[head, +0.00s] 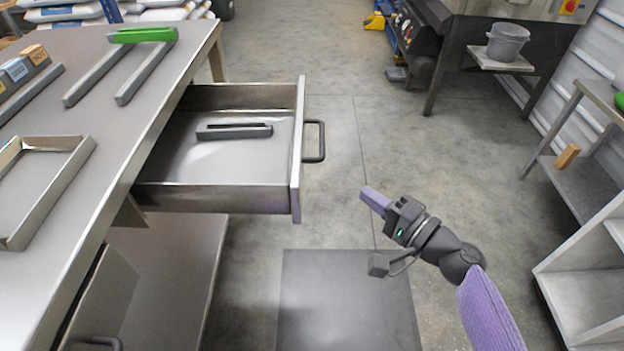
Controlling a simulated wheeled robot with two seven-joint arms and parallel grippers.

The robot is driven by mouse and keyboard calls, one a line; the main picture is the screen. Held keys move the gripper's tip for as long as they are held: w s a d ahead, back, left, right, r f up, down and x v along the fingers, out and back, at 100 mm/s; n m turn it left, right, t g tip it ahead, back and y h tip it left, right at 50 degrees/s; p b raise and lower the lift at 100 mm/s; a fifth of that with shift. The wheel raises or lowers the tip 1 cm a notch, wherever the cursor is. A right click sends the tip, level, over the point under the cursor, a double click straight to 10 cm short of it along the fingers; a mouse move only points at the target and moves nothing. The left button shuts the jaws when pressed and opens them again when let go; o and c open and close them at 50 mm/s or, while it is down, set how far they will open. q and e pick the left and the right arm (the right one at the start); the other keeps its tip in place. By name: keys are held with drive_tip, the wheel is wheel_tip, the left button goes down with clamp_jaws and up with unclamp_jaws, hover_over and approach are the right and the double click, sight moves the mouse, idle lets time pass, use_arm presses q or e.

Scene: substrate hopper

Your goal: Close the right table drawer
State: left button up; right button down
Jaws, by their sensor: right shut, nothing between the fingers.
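The metal drawer (225,200) is pulled out from the table (180,75), toward the right of the picture. Its front panel (298,160) carries a dark bar handle (322,141). A dark, narrow slotted object (234,131) lies inside on the drawer floor. My right gripper (372,197) is shut and empty, to the right of the drawer front and lower in the picture. It points left toward the drawer and is apart from the panel and handle. My left gripper is not in view.
A green-ended frame (142,35) and an open metal tray (82,152) are on the tabletop. A second dark handle (95,342) shows at lower left. A dark mat (345,300) lies on the floor. A shelf unit (590,250) stands at right.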

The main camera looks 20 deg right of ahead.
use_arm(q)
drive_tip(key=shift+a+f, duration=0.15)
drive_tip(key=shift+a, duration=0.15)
use_arm(e)
drive_tip(key=w+a, duration=0.7)
drive_tip(key=shift+a, duration=0.3)
drive_tip(key=shift+w+a, duration=0.1)
